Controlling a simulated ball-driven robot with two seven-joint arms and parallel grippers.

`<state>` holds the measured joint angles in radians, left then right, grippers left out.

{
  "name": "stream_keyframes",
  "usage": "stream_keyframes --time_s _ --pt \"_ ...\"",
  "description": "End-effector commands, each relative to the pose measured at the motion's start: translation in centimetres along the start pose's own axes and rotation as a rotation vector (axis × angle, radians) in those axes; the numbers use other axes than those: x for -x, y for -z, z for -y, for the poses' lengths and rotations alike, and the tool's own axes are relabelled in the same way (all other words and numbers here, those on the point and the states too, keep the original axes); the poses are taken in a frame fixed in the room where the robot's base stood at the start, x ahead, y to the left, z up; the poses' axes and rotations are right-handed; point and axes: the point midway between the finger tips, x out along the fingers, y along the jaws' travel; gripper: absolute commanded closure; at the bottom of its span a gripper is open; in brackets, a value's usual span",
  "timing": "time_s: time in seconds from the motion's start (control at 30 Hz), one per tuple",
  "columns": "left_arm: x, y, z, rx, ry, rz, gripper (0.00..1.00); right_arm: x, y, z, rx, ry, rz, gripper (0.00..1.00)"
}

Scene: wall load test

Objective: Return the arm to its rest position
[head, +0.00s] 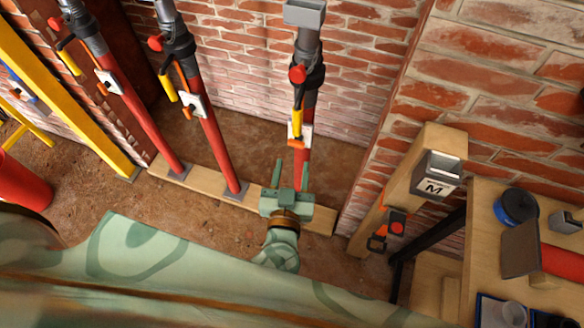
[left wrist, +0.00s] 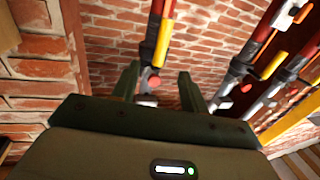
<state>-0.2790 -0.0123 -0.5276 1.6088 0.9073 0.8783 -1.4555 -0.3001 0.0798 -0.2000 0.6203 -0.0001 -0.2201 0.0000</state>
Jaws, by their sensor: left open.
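My left gripper (head: 291,175) is open in the head view, its two green fingers pointing away from me toward the rightmost red prop (head: 306,168). In the picture the fingers overlap the lower part of that prop; nothing shows held between them. In the left wrist view the open gripper (left wrist: 162,85) has its fingers apart, with a red prop and its yellow handle (left wrist: 163,42) beyond them. Whether a finger touches the prop cannot be told. My green patterned arm covers the bottom of the head view. My right gripper is not in view.
Two more red props (head: 215,150) (head: 140,123) stand to the left on a wooden sill beam (head: 258,196). A yellow beam (head: 70,95) leans at far left. A wooden post with a box marked M (head: 435,187) and a workbench (head: 484,212) stand right. Brick walls close the back.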

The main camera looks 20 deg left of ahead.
Motion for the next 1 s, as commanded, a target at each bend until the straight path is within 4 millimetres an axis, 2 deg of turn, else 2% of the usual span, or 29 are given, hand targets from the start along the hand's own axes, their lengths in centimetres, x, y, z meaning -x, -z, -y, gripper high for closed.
stream_keyframes --time_s 0.27,0.37,0.47,0.57,0.6,0.67,0.7,0.77,0.8,0.9,1.0 --pt "0.0 -0.1 0.0 -0.001 -0.001 0.000 0.56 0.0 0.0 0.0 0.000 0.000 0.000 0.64" --pt "0.2 -1.4 -0.1 -0.024 -0.037 0.014 0.56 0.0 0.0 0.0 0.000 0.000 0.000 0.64" --pt "1.2 -6.0 -0.4 -0.083 -0.146 0.078 0.56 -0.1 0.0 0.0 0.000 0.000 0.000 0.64" --pt "3.8 -13.3 0.1 -0.158 -0.295 0.228 0.56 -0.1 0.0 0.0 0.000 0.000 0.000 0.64" --pt "5.3 -16.5 0.7 -0.184 -0.350 0.312 0.56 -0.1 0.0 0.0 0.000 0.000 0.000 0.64" --pt "8.1 -21.1 2.2 -0.219 -0.416 0.451 0.56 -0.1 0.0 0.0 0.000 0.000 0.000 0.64" --pt "10.1 -23.9 3.4 -0.237 -0.447 0.548 0.56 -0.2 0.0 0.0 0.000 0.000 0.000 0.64" --pt "13.4 -27.8 5.6 -0.265 -0.479 0.699 0.56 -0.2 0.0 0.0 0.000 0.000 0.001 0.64" --pt "15.8 -30.1 7.2 -0.280 -0.489 0.801 0.56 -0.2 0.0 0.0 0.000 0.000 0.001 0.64" --pt "21.7 -34.3 11.6 -0.319 -0.486 1.040 0.56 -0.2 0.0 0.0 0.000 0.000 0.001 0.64" --pt "26.7 -36.7 15.5 -0.353 -0.455 1.233 0.56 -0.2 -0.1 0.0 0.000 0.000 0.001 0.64"
